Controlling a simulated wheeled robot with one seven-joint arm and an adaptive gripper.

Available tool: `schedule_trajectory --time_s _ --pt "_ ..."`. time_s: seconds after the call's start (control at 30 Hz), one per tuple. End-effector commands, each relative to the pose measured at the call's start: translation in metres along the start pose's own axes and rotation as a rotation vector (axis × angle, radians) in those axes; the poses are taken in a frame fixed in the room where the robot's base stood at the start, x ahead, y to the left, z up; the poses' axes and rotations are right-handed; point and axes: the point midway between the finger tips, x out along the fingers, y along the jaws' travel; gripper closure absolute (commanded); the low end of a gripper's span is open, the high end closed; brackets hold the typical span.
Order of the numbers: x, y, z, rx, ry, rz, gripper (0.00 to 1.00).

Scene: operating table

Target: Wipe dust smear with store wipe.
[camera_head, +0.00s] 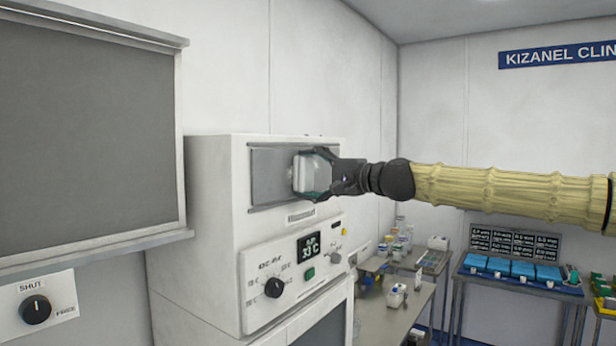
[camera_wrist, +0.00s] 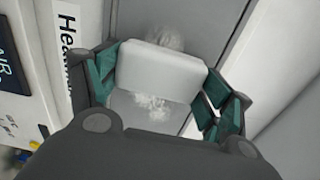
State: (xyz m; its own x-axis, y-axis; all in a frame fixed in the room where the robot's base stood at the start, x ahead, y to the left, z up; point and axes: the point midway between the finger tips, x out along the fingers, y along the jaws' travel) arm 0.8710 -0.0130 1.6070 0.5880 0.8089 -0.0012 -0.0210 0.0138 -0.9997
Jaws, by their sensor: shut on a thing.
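The store wipe (camera_head: 309,173) is a white, rounded block. My gripper (camera_head: 313,177) is shut on it, with teal fingertips at its two sides. In the wrist view the wipe (camera_wrist: 160,72) sits between the fingers, in front of the grey panel (camera_head: 268,178) on the white cabinet. The dust smear (camera_wrist: 152,106) shows as pale, fluffy patches on that panel, past two opposite edges of the wipe. The wipe hides the part between. I cannot tell whether the wipe touches the panel. The smear cannot be made out in the head view.
The white cabinet (camera_head: 215,220) has a dial (camera_head: 274,287) and a display (camera_head: 308,246) below the panel. A grey shutter (camera_head: 85,130) is on the left wall. Tables with bottles (camera_head: 397,295) and blue trays (camera_head: 510,268) stand at the back right.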

Motion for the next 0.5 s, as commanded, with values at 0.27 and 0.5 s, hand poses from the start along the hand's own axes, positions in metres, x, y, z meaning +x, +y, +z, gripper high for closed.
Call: schedule_trajectory --time_s 0.27,0.5 --pt "0.002 -0.001 -0.019 -0.001 0.001 -0.001 0.39" --pt "0.003 -0.001 -0.031 0.0 0.0 0.0 0.39"
